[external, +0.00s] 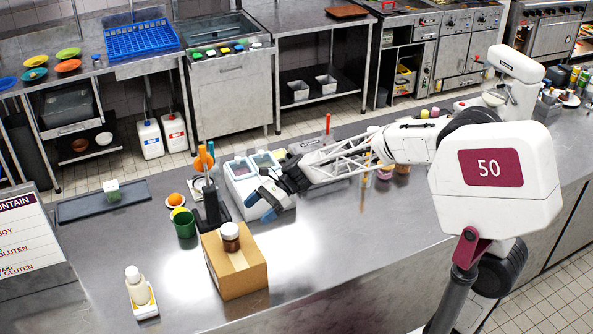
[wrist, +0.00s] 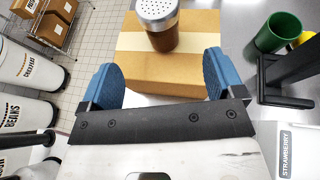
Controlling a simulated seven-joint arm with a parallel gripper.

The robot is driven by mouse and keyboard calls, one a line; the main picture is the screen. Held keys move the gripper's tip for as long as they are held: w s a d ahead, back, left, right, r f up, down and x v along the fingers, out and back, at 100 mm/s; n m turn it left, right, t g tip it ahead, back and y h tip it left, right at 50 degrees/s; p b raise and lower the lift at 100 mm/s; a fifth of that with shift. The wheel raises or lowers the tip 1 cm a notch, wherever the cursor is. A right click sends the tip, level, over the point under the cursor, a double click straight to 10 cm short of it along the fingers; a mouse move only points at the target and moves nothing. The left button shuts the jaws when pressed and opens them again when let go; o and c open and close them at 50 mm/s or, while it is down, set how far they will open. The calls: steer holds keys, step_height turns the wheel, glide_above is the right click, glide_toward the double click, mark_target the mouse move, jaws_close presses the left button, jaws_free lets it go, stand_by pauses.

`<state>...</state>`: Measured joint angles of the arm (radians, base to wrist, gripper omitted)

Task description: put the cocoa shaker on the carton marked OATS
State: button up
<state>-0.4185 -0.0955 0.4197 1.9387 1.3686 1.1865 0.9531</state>
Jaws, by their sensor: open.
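The cocoa shaker (external: 230,237), a clear jar of brown powder with a lid, stands upright on a brown cardboard carton (external: 241,278). In the wrist view, the shaker (wrist: 160,22) shows its pierced silver lid, and the carton (wrist: 187,84) lies under it. No OATS marking on this carton is readable in either view. My gripper (external: 260,206) is to the right of the shaker in the external view. In the wrist view, the blue fingers of my gripper (wrist: 158,75) are wide apart and empty. The shaker is beyond the fingertips, apart from them.
A black stand (external: 212,207) and a green cup (external: 184,223) are close behind the carton. A white bin unit (external: 240,180) is behind my gripper. A white bottle (external: 137,286) stands at front left. Shelved cartons (wrist: 50,27) appear in the wrist view. The front right counter is clear.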

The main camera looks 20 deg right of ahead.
stand_by(0.6)
steer(key=s+d+n+t+h, duration=0.2)
steer(key=s+d+n+h, duration=0.2)
steer(key=s+d, duration=0.4)
steer(key=s+d+n+t+h, duration=0.1)
steer(key=s+d+n+h, duration=0.3)
steer(key=d, duration=1.6)
steer(key=s+d+n+t+h, duration=0.2)
steer(key=s+d+n+h, duration=0.3)
steer(key=s+d, duration=0.7)
steer(key=shift+s+d+r+n+t, duration=0.15)
steer(key=shift+s+d+n+t, duration=0.15)
steer(key=shift+d+n, duration=0.75)
